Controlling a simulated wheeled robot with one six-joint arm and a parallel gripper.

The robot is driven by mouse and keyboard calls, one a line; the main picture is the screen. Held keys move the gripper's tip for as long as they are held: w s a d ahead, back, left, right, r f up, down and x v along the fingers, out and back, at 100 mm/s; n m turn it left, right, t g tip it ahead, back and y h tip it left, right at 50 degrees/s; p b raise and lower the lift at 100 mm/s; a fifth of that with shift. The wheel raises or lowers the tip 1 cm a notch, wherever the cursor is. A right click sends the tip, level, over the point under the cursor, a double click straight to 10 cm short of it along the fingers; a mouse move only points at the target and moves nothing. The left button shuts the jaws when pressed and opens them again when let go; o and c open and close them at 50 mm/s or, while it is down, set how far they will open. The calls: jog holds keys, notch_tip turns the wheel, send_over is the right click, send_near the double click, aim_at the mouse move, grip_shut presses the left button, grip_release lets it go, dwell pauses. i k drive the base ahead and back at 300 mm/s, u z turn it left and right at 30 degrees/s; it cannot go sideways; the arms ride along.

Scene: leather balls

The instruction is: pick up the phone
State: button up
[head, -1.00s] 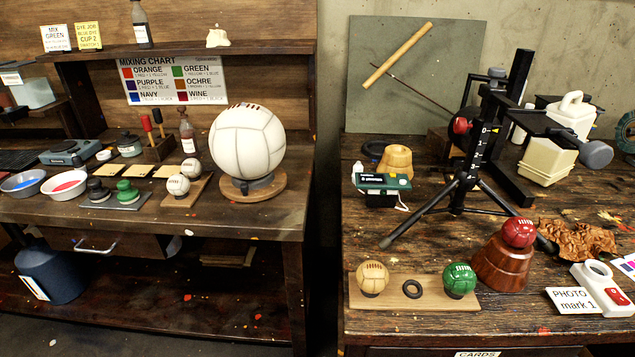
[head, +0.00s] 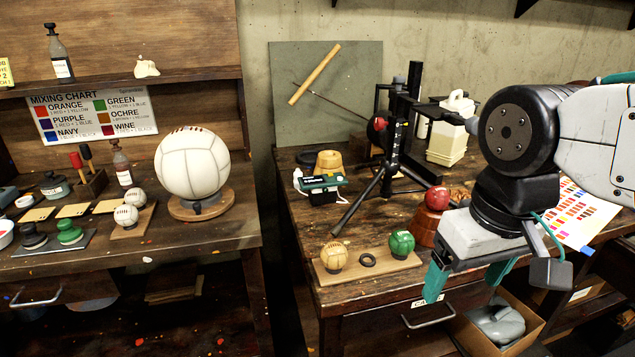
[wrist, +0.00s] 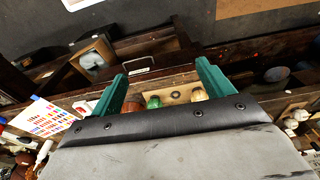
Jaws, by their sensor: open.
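I cannot make out a phone for certain in either view. A small dark item with a green, white-lettered top (head: 320,183) lies on the right bench in the head view, beside an ochre block; I cannot tell what it is. My gripper (head: 467,284) is open and empty, its teal fingers pointing down in front of the right bench's front edge. It also shows in the wrist view (wrist: 160,74), with the green and tan balls beyond and between the fingers.
A wooden board (head: 385,268) holds a tan ball (head: 334,256), a black ring and a green ball (head: 401,243). A red ball (head: 437,198) sits on a brown stand. A black tripod rig (head: 375,185) stands behind. An open box (head: 500,325) is below my gripper.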

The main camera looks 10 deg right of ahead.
aim_at(323, 181)
jog(key=u, duration=0.5)
jog(key=k, duration=0.65)
jog(key=u, duration=0.95)
jog(key=i, duration=1.3)
jog(key=z, duration=0.9)
jog(key=i, duration=0.5)
jog(key=z, duration=0.6)
